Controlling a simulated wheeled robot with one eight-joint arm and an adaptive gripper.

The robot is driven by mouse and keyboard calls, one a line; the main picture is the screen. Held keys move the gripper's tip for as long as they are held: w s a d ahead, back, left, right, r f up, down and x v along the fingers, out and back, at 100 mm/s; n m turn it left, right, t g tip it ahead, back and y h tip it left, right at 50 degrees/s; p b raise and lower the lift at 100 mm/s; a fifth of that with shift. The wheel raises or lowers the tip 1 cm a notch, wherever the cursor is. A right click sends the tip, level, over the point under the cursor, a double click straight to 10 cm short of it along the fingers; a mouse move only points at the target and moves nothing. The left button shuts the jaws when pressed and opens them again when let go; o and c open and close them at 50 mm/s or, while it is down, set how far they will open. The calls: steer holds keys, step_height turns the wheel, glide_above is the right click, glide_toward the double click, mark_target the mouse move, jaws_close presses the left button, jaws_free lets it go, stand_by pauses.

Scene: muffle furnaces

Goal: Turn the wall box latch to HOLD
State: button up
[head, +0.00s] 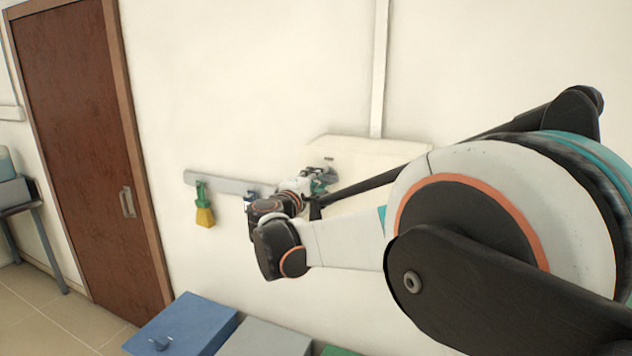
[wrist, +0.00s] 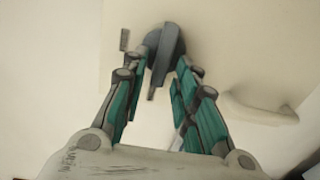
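The cream wall box (head: 365,150) is fixed to the wall, partly hidden behind my arm; its pale front fills much of the wrist view (wrist: 225,45). The latch (wrist: 167,55) is a dark grey round knob with a flat lever, tilted slightly from upright, its lower end leaning left. My gripper (wrist: 166,52) has its teal fingers on either side of the lever, tips close to the knob. I cannot tell whether both fingers touch the lever. In the head view, my gripper (head: 322,180) is at the box front and the latch is not clearly visible. No HOLD marking is readable.
A pale handle (wrist: 260,108) protrudes from the box right of the latch. A grey wall rail (head: 230,185) with a green and yellow hanging item (head: 204,207) is to the left. Blue (head: 185,325) and grey (head: 265,338) boxes stand below. A brown door (head: 80,130) is further left.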

stand_by(0.3)
steer(key=v, duration=1.2)
